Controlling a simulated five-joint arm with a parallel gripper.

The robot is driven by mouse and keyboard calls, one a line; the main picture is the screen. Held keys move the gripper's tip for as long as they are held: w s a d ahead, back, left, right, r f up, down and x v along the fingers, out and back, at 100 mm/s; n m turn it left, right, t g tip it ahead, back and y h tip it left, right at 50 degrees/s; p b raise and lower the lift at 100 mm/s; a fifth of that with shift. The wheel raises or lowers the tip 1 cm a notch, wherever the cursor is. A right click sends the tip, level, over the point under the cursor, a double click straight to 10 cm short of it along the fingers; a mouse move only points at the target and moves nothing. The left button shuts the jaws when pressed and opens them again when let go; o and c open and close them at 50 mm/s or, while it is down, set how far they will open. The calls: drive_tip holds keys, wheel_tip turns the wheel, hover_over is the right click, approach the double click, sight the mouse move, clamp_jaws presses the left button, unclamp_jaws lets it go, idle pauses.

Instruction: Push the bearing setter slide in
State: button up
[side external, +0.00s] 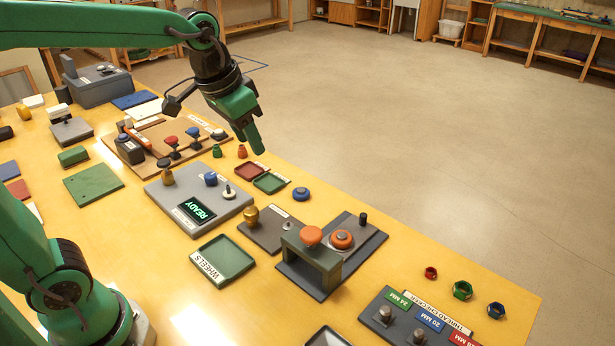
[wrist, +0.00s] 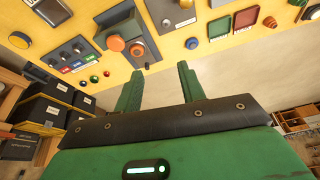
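A dark base plate (side external: 372,240) carries a grey bridge (side external: 318,262) with an orange mushroom knob (side external: 311,235) on top. Beside the bridge sit an orange ring-shaped part (side external: 342,239) and a short black post (side external: 363,218). This looks like the bearing setter, but I cannot read a label on it or tell how far its slide is in. It also shows at the top of the wrist view, with its orange knob (wrist: 116,43). My gripper (side external: 255,145) is above the table's far edge, left of and apart from this device. In the wrist view its fingers (wrist: 158,70) are spread and empty.
A grey READY panel (side external: 168,197), a green WHEELS tray (side external: 222,261) and a board with a gold knob (side external: 251,215) stand left of the device. The thread checker (side external: 415,320) and several coloured nuts lie right. Open floor lies beyond the table edge.

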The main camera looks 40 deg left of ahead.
drive_tip(key=w+d+f+m+g, duration=0.1)
drive_tip(key=w+d+f, duration=0.15)
drive_tip(key=w, duration=0.65)
drive_tip(key=m+g, duration=0.3)
hover_over(364, 214)
wheel_tip(364, 214, down, 16)
drive_tip(key=shift+s+a+r, duration=0.1)
drive_tip(key=shift+s+r, duration=0.05)
drive_tip(key=shift+r, duration=0.05)
drive_tip(key=shift+f, duration=0.35)
drive_tip(key=shift+f, duration=0.1)
drive_tip(key=shift+f, duration=3.8)
clamp_jaws()
